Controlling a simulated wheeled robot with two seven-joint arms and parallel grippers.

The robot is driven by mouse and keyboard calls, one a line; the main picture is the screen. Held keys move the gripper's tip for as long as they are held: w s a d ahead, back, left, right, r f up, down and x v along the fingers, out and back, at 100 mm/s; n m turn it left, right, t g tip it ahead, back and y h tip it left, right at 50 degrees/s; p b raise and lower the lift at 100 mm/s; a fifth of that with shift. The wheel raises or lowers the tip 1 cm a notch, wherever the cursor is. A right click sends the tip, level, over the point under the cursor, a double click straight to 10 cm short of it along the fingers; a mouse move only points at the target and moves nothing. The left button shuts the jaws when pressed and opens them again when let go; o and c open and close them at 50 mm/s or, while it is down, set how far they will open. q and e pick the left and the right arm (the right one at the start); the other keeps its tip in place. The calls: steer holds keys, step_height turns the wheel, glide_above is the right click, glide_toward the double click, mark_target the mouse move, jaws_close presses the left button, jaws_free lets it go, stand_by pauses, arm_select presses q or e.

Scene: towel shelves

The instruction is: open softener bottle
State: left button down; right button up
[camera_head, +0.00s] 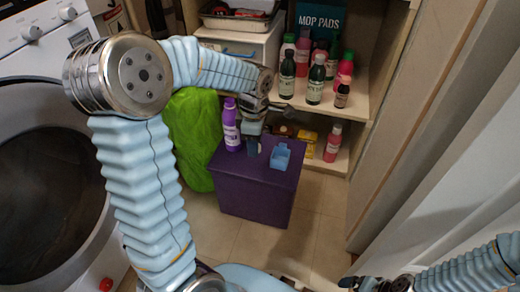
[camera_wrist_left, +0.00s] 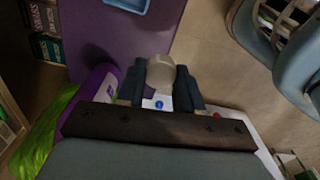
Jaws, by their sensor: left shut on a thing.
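A purple bottle (camera_head: 231,125) with a pale label stands upright on a purple box (camera_head: 255,190). It also shows at the left of the left wrist view (camera_wrist_left: 92,98). My left gripper (camera_head: 253,143) is just right of it, low over the box top. In the left wrist view my left gripper (camera_wrist_left: 160,90) has its two dark fingers closed around a pale beige, rounded thing (camera_wrist_left: 160,72). The fingers hide most of that thing, and I cannot tell whether it is part of a bottle. My right gripper (camera_head: 375,284) shows only partly at the bottom edge.
A small blue open container (camera_head: 280,157) sits on the box, right of my left gripper. Behind are shelves with several bottles (camera_head: 316,80) and a yellow item (camera_head: 308,143). A green cloth (camera_head: 195,135) and a washing machine (camera_head: 45,180) are at left. The floor (camera_head: 320,215) at right is clear.

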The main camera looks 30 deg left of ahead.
arm_select(q)
steer(key=w+a+f, duration=0.1)
steer(key=w+f, duration=0.1)
steer(key=w+a+f+b, duration=0.1)
steer(key=w+f, duration=0.3)
steer(key=shift+w+a+f, duration=0.35)
steer(key=shift+a, duration=0.05)
steer(key=shift+w+a+f+b, duration=0.15)
steer(key=shift+f+b, duration=0.15)
steer(key=shift+f, duration=0.65)
steer(key=shift+w+d+f+b, duration=0.15)
steer(key=shift+f+b, duration=0.1)
steer(key=shift+f, duration=0.65)
steer(key=shift+a, duration=0.1)
steer(key=shift+f, duration=0.1)
steer(key=shift+f, duration=0.15)
steer(key=c, duration=0.7)
jaws_free()
steer(key=shift+c, duration=0.2)
